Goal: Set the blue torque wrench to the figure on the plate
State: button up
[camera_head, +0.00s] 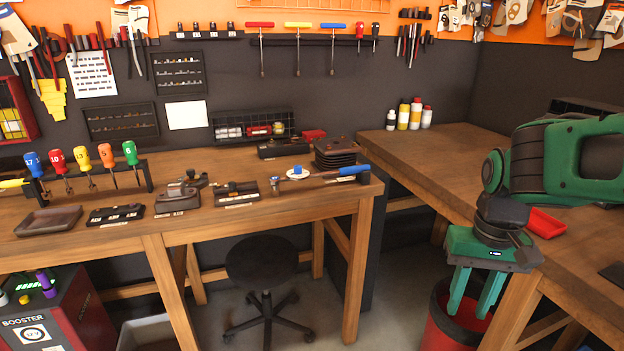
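The torque wrench (353,170) with a blue handle lies across the right end of the left workbench (228,220). Its grey shaft runs left toward a small white round piece with a blue top (297,172). Its scale is too small to read. I cannot tell which piece is the plate; a blank-looking white sheet (187,114) hangs on the wall, and small labels front several holders, all unreadable. My green gripper (474,308) points down at the right, well apart from the wrench. Its two fingers are apart with nothing between them.
A black stool (262,262) stands before the left bench. A red bin (451,325) is below my gripper. The right bench (440,165) holds bottles (415,113) and a red tray (545,223). A screwdriver rack (90,178) and a black stack (336,152) stand on the left bench.

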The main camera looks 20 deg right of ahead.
aim_at(298, 169)
jog(key=k, duration=0.6)
jog(key=u, duration=0.1)
jog(key=i, duration=1.95)
jog(key=z, duration=0.7)
